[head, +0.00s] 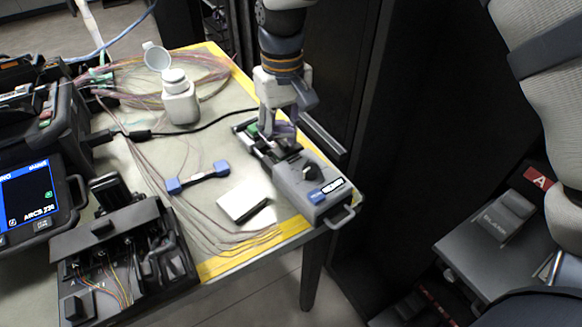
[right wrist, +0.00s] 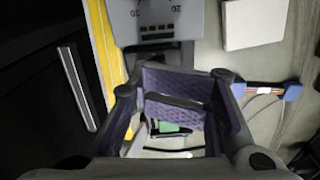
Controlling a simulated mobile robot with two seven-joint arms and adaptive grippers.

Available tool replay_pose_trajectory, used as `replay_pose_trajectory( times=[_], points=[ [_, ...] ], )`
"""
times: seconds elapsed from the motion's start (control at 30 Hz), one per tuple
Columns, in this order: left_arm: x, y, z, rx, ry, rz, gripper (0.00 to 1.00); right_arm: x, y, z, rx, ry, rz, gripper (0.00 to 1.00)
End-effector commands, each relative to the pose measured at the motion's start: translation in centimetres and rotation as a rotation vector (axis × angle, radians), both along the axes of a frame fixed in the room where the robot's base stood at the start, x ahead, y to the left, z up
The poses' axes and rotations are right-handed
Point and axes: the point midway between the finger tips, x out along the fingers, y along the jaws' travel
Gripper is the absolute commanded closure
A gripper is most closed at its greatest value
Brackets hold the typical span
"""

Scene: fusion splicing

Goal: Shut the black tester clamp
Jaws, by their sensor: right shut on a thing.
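How far the clamp is closed cannot be told. My left gripper is out of view.
A white dispenser bottle (head: 180,100) with its cap open stands behind, left of the tester. A blue-ended tool (head: 198,177) and a white box (head: 246,200) lie left of it. Splicing equipment (head: 125,250) and loose fibres fill the left side. Yellow tape (head: 222,264) edges the table.

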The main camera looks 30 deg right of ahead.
Motion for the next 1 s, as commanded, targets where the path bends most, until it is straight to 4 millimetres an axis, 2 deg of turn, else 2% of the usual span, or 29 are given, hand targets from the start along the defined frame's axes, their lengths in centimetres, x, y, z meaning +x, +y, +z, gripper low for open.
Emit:
replay_pose_trajectory(
  times=[0.2,0.73,1.0],
  points=[
    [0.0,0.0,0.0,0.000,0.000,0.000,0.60,0.0,-0.1,0.3,0.000,-0.001,0.000,1.00],
    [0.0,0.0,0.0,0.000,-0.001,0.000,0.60,0.3,-1.1,6.3,0.000,-0.003,-0.001,1.00],
    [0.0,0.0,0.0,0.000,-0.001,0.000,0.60,0.2,-1.2,7.0,0.000,0.000,-0.001,1.00]
  ],
)
